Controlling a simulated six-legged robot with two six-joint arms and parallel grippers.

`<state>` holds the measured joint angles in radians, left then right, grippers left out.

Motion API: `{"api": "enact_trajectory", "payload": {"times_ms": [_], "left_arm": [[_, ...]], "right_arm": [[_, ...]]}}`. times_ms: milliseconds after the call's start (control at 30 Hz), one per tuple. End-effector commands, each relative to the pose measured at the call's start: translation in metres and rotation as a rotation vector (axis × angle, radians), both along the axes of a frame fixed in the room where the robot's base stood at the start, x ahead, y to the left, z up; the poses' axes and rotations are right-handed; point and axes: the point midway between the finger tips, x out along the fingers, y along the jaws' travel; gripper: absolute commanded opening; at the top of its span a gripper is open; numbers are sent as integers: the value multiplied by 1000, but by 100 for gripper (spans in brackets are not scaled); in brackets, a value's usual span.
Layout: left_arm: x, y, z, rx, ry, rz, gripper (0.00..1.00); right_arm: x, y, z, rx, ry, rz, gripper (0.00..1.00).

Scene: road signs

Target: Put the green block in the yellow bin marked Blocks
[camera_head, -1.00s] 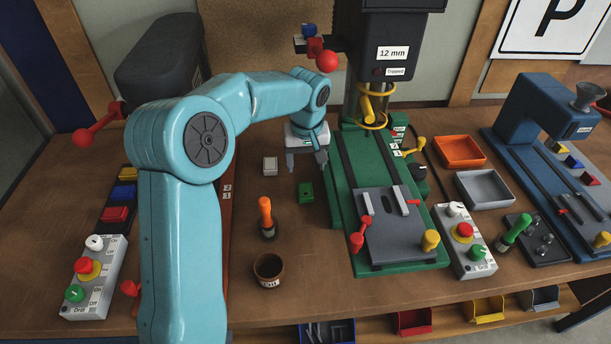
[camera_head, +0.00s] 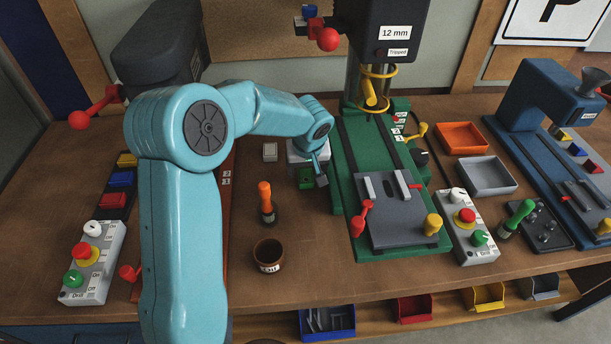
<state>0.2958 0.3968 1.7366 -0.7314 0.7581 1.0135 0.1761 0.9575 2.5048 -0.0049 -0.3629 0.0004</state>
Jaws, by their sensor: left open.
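The green block (camera_head: 305,180) lies on the wooden bench, left of the green drill base, and is partly covered by my left gripper. My left gripper (camera_head: 309,174) is open right over the block, with one finger at its right side. Whether the fingers touch it cannot be told. A yellow bin (camera_head: 488,299) sits on the low shelf below the bench's front edge, at lower right. I cannot read any marking on it. My right gripper is not in view.
A green drill press (camera_head: 402,215) stands close right of my gripper. An orange-handled tool (camera_head: 266,203) and a brown cup (camera_head: 268,256) stand nearer. Red (camera_head: 413,309), blue (camera_head: 328,322) and grey (camera_head: 540,288) bins share the low shelf. Orange (camera_head: 461,138) and grey (camera_head: 487,176) trays lie right.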

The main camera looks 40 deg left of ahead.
Motion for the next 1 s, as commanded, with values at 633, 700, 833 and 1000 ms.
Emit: {"api": "enact_trajectory", "payload": {"times_ms": [633,700,833,1000], "left_arm": [[6,9,-33,0,0,0,20],[6,9,-33,-1,1,0,8],[6,9,-33,0,0,0,2],[7,9,-26,2,-3,0,2]], "right_arm": [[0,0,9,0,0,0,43],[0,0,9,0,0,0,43],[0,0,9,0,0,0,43],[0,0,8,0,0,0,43]]}}
